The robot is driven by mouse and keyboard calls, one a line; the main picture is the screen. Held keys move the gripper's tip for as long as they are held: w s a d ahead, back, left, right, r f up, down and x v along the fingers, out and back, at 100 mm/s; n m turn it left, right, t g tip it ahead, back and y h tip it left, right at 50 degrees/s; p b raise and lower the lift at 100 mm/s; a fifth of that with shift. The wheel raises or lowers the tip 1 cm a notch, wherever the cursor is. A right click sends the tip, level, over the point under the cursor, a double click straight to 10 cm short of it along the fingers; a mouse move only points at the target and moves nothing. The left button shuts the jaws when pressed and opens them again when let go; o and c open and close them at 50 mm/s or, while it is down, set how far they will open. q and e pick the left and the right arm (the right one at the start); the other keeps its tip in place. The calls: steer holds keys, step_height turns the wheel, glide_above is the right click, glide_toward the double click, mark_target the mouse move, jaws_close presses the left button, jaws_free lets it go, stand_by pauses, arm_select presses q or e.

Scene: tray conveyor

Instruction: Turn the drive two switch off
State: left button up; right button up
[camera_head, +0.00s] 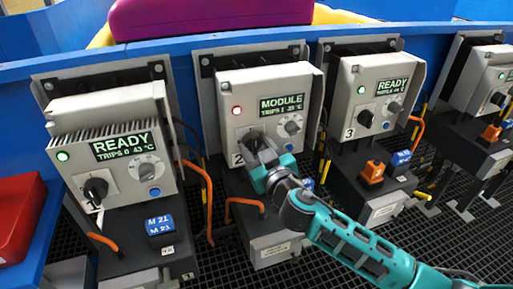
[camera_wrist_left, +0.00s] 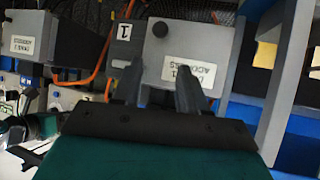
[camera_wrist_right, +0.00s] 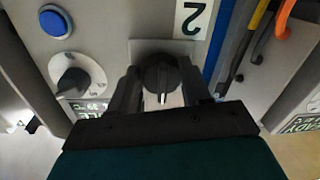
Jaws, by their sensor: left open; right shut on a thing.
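Drive two (camera_head: 285,82) is a grey box marked 2, with a red lamp (camera_head: 237,111) lit and a display (camera_head: 283,106) reading MODULE, TRIPS 1. Its switch is a black knob (camera_wrist_right: 160,75) on a light plate, beside the label 2 (camera_wrist_right: 193,19) in the right wrist view. My right gripper (camera_head: 256,145) is shut on this knob, one finger on each side. A white pointer line on the knob points down in the right wrist view. In the head view the gripper partly hides the knob. My left gripper (camera_wrist_left: 158,88) is open and empty, in front of a labelled grey box.
Drive one (camera_head: 110,115) on the left and drive three (camera_head: 370,85) on the right show READY and green lamps. Drive two's dial (camera_head: 290,127) sits right beside the gripped knob. Orange cables (camera_head: 208,195) hang between boxes. A red bin (camera_head: 20,215) stands far left.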

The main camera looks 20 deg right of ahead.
steer(key=shift+c, duration=1.1)
